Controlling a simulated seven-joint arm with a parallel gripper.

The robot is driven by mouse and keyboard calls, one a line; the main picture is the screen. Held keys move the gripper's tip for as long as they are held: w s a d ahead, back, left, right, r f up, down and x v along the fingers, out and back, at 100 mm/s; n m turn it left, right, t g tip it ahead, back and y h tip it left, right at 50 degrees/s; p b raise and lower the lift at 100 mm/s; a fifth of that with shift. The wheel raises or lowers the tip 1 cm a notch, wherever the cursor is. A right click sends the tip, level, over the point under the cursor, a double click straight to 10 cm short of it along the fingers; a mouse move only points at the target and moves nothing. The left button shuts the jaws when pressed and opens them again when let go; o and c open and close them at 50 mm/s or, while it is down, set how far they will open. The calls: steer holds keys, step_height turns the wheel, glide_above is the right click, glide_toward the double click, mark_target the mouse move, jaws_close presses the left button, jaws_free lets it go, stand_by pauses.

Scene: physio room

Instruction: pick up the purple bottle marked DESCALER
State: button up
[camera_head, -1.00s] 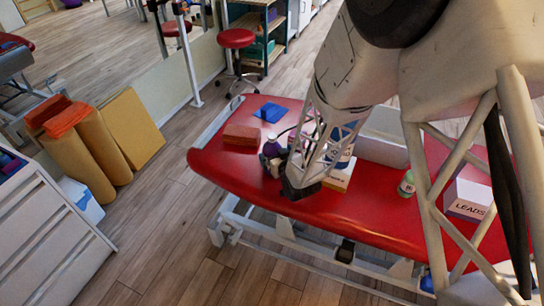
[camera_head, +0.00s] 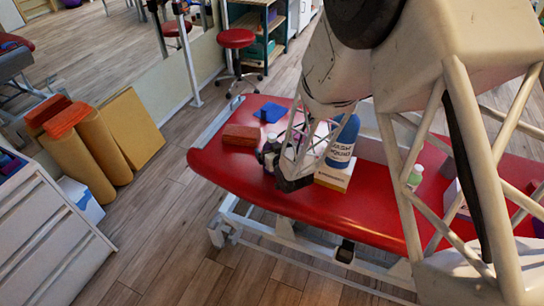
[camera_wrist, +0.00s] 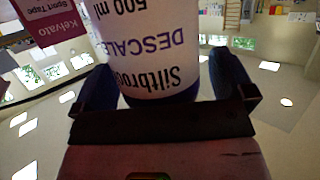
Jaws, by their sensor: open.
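The DESCALER bottle (camera_wrist: 150,38) fills the upper middle of the wrist view, with a white label reading upside down and a purple band at its lower edge. My gripper (camera_wrist: 160,72) is open, with one dark finger on each side of the bottle; I cannot tell whether either finger touches it. In the head view my gripper (camera_head: 285,172) is low over the red treatment table (camera_head: 225,163), among the items there. My wrist and its lattice hide most of the bottle in that view.
A blue-and-white bottle (camera_head: 343,142) and a labelled box (camera_head: 335,176) stand just right of my gripper. Dark bottles (camera_head: 268,150) stand left, near a brown block (camera_head: 241,135) and blue cloth (camera_head: 270,112). A Kelvato tape box (camera_wrist: 45,25) shows in the wrist view. The table's front is clear.

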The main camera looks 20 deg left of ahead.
mark_target(272, 142)
steer(key=c, duration=1.3)
steer(key=shift+r, duration=0.2)
steer(key=shift+c, duration=0.2)
step_height(272, 142, up, 3)
steer(key=shift+r, duration=0.15)
steer(key=s+d+r, duration=0.1)
steer(key=s+d, duration=0.8)
steer(key=s, duration=0.3)
steer(key=shift+s+d+r, duration=0.15)
steer(key=shift+s+d, duration=0.15)
steer(key=shift+s, duration=0.1)
